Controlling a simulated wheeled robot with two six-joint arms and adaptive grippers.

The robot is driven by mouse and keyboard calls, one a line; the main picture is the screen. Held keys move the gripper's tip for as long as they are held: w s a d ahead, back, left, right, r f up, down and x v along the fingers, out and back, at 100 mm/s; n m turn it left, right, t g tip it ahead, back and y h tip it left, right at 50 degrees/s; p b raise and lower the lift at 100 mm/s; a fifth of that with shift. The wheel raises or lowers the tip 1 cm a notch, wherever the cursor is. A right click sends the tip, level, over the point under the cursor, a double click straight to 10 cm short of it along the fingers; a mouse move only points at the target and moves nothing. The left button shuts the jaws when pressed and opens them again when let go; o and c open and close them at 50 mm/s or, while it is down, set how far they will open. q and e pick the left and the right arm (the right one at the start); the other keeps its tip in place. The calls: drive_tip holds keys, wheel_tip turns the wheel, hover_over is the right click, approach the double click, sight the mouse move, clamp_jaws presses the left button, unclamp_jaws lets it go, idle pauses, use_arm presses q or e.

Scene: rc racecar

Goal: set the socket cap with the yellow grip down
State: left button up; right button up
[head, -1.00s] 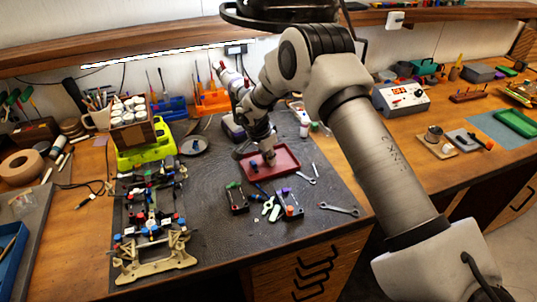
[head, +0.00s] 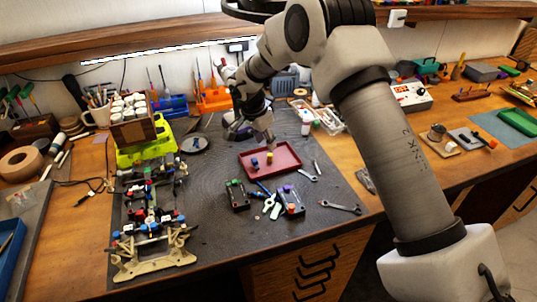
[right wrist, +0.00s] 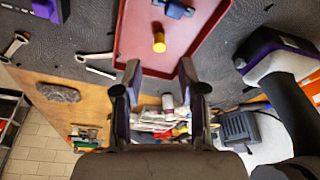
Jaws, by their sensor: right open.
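The socket cap with the yellow grip (head: 270,157) stands in the red tray (head: 287,162), beside a blue-gripped part (head: 254,162). In the right wrist view the yellow grip (right wrist: 159,42) shows on the tray floor (right wrist: 133,40), apart from the blue part (right wrist: 175,8). My right gripper (head: 267,141) is above the far edge of the tray. In the right wrist view its two fingers (right wrist: 160,76) are spread, with nothing between them, and the yellow grip lies beyond the tips. My left gripper is not in view.
A car chassis (head: 150,225) lies on the dark mat at left. Black holders (head: 237,195) with coloured parts stand in front of the tray. Wrenches (head: 341,207) lie to the right. A lime-green case (head: 140,154) is at the back left.

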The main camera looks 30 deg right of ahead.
drive_tip(key=v, duration=0.5)
